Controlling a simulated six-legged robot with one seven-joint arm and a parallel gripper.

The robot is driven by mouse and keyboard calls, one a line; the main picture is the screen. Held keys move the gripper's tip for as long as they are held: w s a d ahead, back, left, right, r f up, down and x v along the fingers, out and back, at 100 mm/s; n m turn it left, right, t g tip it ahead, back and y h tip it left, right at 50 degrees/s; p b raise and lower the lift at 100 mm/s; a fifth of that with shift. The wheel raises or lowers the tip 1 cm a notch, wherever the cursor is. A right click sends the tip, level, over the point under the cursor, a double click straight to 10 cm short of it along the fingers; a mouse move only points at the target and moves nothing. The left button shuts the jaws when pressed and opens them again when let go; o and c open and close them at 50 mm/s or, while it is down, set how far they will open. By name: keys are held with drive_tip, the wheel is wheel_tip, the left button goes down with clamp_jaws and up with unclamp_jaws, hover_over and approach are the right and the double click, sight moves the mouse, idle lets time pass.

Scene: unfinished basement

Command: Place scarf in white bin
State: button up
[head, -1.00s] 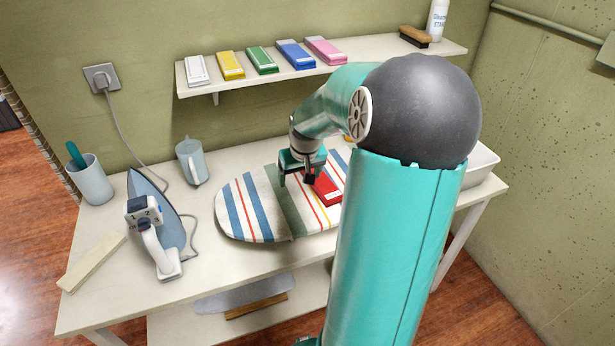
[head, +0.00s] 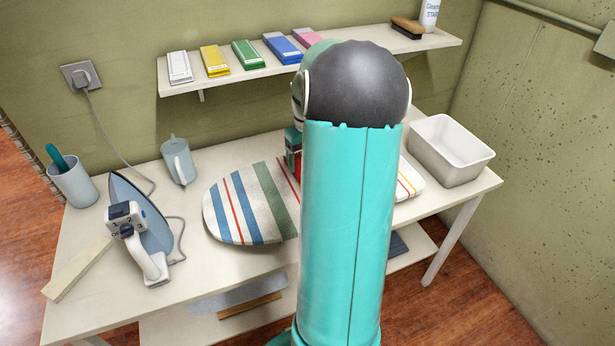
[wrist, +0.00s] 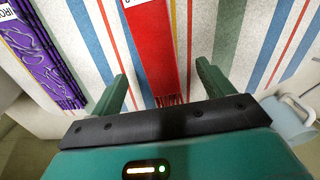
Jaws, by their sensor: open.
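A red folded cloth with a fringed end (wrist: 150,45), which looks like the scarf, lies on the striped ironing board (wrist: 188,20). A small part of the red cloth shows beside my arm in the head view (head: 298,166). My gripper (wrist: 162,72) is open, with one finger on each side of the red cloth's fringed end; I cannot tell whether they touch it. In the head view my gripper (head: 292,145) is mostly hidden behind my arm. The white bin (head: 440,166) stands at the table's right end, and its visible inside looks empty.
A purple fringed cloth (wrist: 35,50) lies left of the red one in the wrist view. An iron (head: 140,225), a jug (head: 178,160) and a cup (head: 73,183) stand on the table's left. A shelf (head: 190,87) with several coloured folded items hangs behind.

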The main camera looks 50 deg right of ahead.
sight(297, 174)
drive_tip(key=shift+w+f, duration=0.1)
drive_tip(key=shift+f, duration=0.3)
drive_tip(key=f, duration=0.5)
drive_tip(key=shift+d+f, duration=0.1)
drive_tip(key=shift+d, duration=0.2)
drive_tip(key=shift+w, duration=0.1)
drive_tip(key=c, duration=1.2)
